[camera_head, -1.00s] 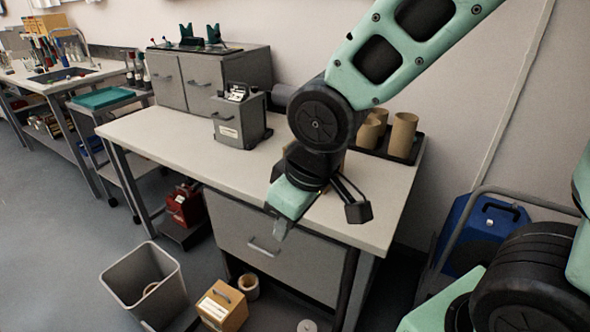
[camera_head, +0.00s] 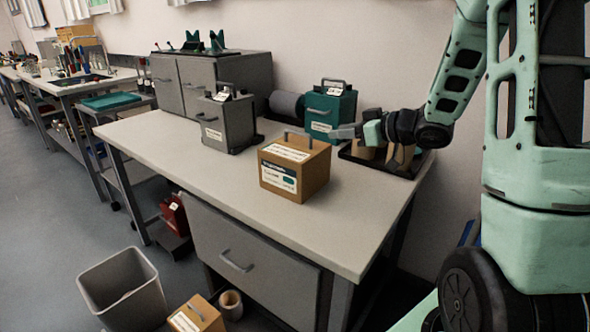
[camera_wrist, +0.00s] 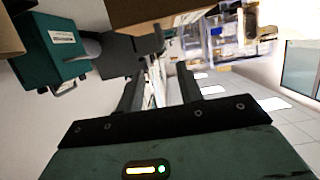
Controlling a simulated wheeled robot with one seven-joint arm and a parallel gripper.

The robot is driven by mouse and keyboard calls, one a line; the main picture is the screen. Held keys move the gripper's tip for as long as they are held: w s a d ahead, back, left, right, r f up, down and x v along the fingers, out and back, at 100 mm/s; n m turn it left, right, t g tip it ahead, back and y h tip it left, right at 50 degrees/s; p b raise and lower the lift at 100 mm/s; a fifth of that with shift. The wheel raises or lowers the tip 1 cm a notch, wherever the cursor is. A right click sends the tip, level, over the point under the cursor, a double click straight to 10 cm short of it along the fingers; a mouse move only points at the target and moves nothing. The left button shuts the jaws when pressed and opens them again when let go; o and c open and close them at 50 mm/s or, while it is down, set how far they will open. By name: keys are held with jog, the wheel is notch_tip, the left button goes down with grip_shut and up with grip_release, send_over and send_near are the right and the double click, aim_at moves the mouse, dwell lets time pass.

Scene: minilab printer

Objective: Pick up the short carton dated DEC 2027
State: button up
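No DEC 2027 date is legible on any carton. A tan carton (camera_head: 293,170) with a top handle and white labels stands upright near the bench's front edge. A grey carton (camera_head: 224,122) stands behind it to the left, and a teal carton (camera_head: 327,108) behind it to the right. My gripper (camera_head: 345,132) is behind and right of the tan carton's top, pointing left, apparently apart from it. In the wrist view my gripper (camera_wrist: 160,82) is open with nothing between its fingers. The tan carton (camera_wrist: 175,10), teal carton (camera_wrist: 48,52) and grey carton (camera_wrist: 125,57) also show there.
Cardboard tubes (camera_head: 398,156) stand in a dark tray under my arm. A grey cylinder (camera_head: 286,105) lies by the teal carton. A grey cabinet (camera_head: 215,78) stands at the back. Below are a bin (camera_head: 125,290), another tan carton (camera_head: 197,316) and a red item (camera_head: 172,215). The bench's left part is clear.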

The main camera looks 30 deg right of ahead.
send_near(297, 132)
jog(key=x, duration=0.4)
jog(key=shift+w+d+f+b, duration=0.3)
jog(key=shift+w+f, duration=0.1)
jog(key=shift+f, duration=0.1)
jog(key=shift+x, duration=2.75)
jog(key=shift+a+r, duration=0.2)
grip_shut()
jog(key=shift+r, duration=0.2)
